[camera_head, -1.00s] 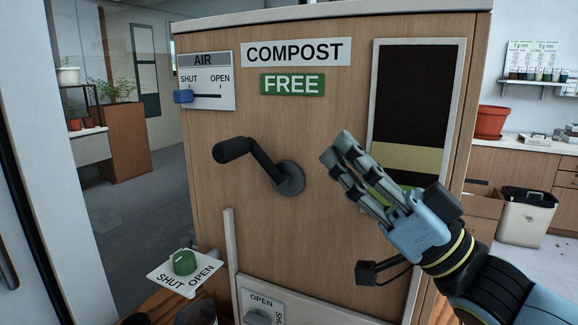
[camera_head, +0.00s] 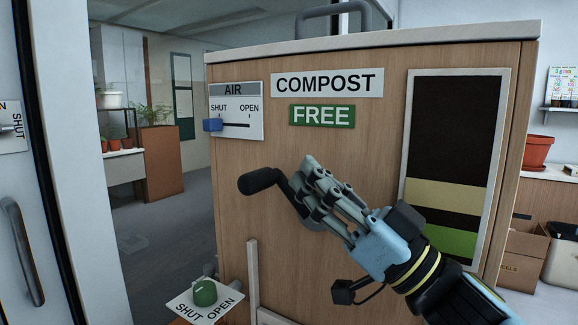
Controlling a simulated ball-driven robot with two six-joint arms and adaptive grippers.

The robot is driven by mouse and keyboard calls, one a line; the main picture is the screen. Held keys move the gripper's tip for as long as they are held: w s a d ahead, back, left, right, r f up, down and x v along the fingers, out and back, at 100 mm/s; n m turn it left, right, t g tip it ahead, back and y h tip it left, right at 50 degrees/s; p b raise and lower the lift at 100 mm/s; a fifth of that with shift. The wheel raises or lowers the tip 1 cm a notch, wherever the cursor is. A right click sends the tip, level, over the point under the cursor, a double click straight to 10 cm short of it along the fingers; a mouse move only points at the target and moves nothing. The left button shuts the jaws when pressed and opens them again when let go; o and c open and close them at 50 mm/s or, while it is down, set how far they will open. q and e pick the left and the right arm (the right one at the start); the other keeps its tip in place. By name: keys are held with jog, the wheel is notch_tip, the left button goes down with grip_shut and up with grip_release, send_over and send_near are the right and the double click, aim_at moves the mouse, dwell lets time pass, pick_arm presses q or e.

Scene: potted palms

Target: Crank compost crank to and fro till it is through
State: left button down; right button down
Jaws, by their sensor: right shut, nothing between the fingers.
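The compost crank (camera_head: 262,181) is a black handle on a bent arm, fixed to the front of the wooden compost cabinet (camera_head: 380,140). Its grip points to the upper left. My right gripper (camera_head: 308,180) is shut and empty. In the picture its fingers overlap the crank's arm and hide most of the round hub; I cannot tell whether they touch. The green sign (camera_head: 321,116) under the COMPOST label (camera_head: 326,83) reads FREE. A tall window (camera_head: 452,160) on the cabinet shows dark, tan and green bands. My left gripper is not in view.
An AIR slider (camera_head: 213,125) sits at SHUT on the cabinet's upper left. A green knob (camera_head: 205,292) on a SHUT/OPEN plate stands low at front left. A terracotta pot (camera_head: 537,152) stands at right.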

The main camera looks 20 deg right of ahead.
aim_at(283, 183)
jog(key=w+a, duration=0.1)
jog(key=w+a+f, duration=0.1)
jog(key=w, duration=0.1)
jog(key=shift+a, duration=0.15)
jog(key=p, duration=0.5)
jog(key=shift+w+a+r+g+h, duration=0.2)
jog(key=shift+r+g+h, duration=0.1)
jog(key=shift+r+g, duration=0.1)
jog(key=shift+w+f+p, duration=0.15)
jog(key=shift+f+p, duration=0.15)
jog(key=shift+p, duration=0.35)
jog(key=shift+a+f, duration=0.1)
